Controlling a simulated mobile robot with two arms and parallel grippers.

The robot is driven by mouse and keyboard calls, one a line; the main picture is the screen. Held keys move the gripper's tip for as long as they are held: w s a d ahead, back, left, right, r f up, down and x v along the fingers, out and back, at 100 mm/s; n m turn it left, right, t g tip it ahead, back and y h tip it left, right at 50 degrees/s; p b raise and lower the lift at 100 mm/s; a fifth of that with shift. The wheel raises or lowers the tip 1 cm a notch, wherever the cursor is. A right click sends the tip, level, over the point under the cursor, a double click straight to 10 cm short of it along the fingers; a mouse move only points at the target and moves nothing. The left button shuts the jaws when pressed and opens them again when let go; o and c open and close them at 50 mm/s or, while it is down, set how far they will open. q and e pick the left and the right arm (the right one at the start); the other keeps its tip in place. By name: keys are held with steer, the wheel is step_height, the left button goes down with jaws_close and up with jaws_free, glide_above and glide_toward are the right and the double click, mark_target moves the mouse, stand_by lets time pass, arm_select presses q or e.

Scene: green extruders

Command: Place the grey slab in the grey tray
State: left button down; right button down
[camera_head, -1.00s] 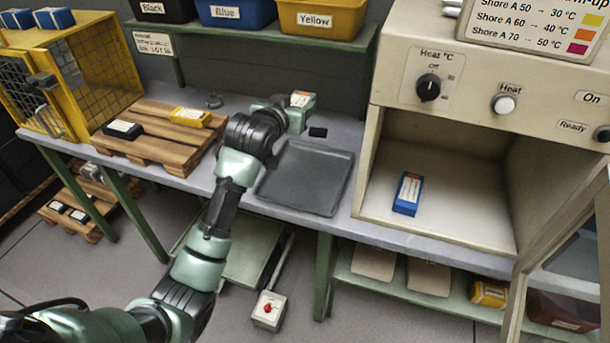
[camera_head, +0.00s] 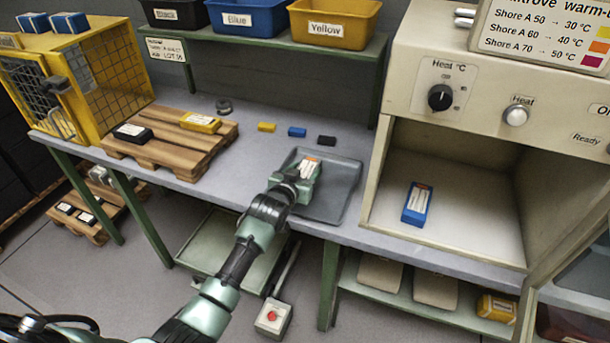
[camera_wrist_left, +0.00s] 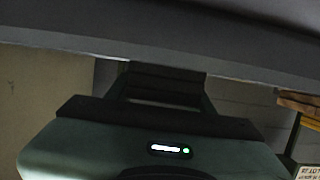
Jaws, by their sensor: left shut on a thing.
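The grey tray (camera_head: 341,188) lies on the bench just left of the beige heater cabinet. My left gripper (camera_head: 304,180) is over the left part of the tray, pointing down. It is shut on what looks like the grey slab; a white label with orange (camera_head: 310,165) shows at the gripper, but the slab's body is mostly hidden. Whether it touches the tray floor I cannot tell. In the left wrist view, the dark gripper fingers (camera_wrist_left: 165,85) reach toward a close grey surface, and the slab is not clear. My right gripper is not in view.
The open heater cabinet (camera_head: 480,165) holds a blue slab (camera_head: 416,204). Yellow (camera_head: 266,127), blue (camera_head: 297,132) and black (camera_head: 327,141) chips lie behind the tray. A pallet (camera_head: 170,150) bears black and yellow slabs. A shelf with bins (camera_head: 335,22) stands above.

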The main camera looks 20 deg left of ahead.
arm_select(q)
steer(key=shift+f, duration=0.5)
steer(key=shift+f, duration=0.25)
steer(key=c, duration=0.6)
jaws_free()
steer(key=shift+r, duration=0.25)
steer(key=v, duration=1.2)
